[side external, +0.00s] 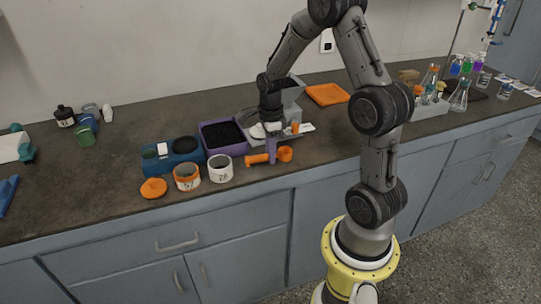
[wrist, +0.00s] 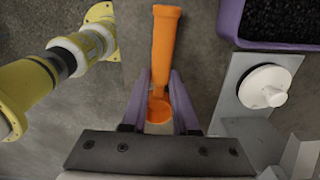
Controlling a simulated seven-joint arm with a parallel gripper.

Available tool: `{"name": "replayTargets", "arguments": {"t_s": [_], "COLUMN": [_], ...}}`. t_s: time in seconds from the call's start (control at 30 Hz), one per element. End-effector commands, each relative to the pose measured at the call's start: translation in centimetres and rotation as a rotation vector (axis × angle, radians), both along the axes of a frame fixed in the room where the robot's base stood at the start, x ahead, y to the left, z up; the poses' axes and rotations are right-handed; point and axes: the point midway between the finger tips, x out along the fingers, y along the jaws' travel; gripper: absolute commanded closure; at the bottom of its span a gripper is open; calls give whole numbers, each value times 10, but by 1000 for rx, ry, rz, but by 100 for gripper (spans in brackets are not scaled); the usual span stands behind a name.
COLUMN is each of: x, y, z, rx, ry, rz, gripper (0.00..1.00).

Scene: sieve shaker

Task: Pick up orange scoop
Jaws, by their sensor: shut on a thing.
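The orange scoop (side external: 258,159) is near the front of the dark counter, with its handle toward the left and its round cup (side external: 285,154) toward the right. My gripper (side external: 271,155) points down with its purple fingers closed around the scoop between handle and cup. In the wrist view the scoop's handle (wrist: 164,45) extends away between the two purple fingers (wrist: 160,85). The lower part of the scoop is partly hidden by the fingers and gripper body. I cannot tell whether the scoop touches the counter or is slightly above it.
A purple tray of black granules (side external: 231,151) stands left of my gripper, with a grey device (side external: 292,92) behind. A white jar (side external: 220,172), an orange-banded jar (side external: 187,182) and an orange lid (side external: 153,188) stand left. The counter's front edge is close.

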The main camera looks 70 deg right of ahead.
Motion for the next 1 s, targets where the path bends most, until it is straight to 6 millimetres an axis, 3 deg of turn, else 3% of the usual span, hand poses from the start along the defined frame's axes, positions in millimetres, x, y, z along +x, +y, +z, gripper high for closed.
{"name": "replayTargets", "arguments": {"t_s": [0.17, 0.43, 0.7, 1.0], "x": [-1, -44, -92, -116], "y": [0, 28, 59, 74], "z": [26, 86, 108, 120], "rx": [-3, -5, -3, -2], "ry": [-5, -8, -5, -1], "rz": [0, 0, 0, 0], "gripper": [100, 100, 100, 100]}}
